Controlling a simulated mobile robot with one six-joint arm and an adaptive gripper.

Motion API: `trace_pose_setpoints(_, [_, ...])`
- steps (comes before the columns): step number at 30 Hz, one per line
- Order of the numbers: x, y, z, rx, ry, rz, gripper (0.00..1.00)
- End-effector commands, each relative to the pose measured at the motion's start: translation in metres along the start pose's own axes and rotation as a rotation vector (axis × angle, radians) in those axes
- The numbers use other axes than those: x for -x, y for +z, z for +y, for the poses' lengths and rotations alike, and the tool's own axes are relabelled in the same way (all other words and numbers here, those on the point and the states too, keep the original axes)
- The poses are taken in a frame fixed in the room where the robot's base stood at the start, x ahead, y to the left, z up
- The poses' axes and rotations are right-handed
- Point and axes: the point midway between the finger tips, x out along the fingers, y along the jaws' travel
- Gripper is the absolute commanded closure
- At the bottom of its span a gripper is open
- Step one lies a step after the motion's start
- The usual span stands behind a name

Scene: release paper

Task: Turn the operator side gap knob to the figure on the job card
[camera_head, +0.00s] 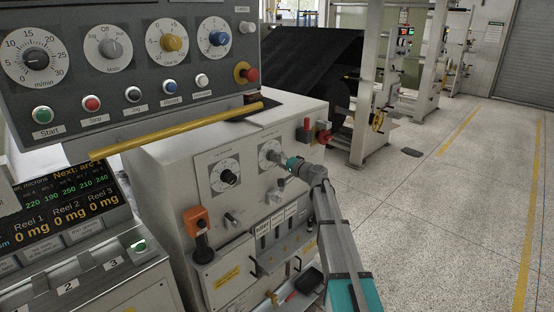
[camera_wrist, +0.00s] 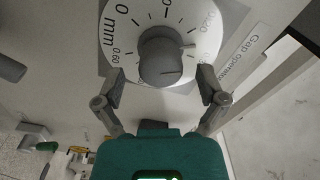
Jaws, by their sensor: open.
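The operator side gap knob (camera_wrist: 160,62) is a dark grey round knob on a white dial (camera_wrist: 118,38) with black ticks. The wrist view shows "0 mm" and "0.60" at the dial's left and a label at right starting "Gap operat". A pale line runs from the knob towards the right; its exact reading is unclear. My gripper (camera_wrist: 163,76) is open, with one finger on each side of the knob's near part; I cannot tell whether they touch it. In the head view my gripper (camera_head: 287,164) covers part of the right-hand dial (camera_head: 266,148). I cannot make out a job card figure.
A similar dial with a black knob (camera_head: 228,177) is to the left on the same cabinet. An orange-topped device (camera_head: 197,221), a shelf of small cards (camera_head: 277,227) and a red knob (camera_head: 323,136) are near. A yellow bar (camera_head: 178,131) crosses above. The floor at right is clear.

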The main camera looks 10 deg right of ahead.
Motion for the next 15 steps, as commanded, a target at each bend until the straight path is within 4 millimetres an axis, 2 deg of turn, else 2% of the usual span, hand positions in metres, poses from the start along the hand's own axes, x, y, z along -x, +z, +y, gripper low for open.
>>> trace_pose_setpoints(15, [0.08, 0.0, 0.0, 0.0, 0.001, 0.002, 0.1])
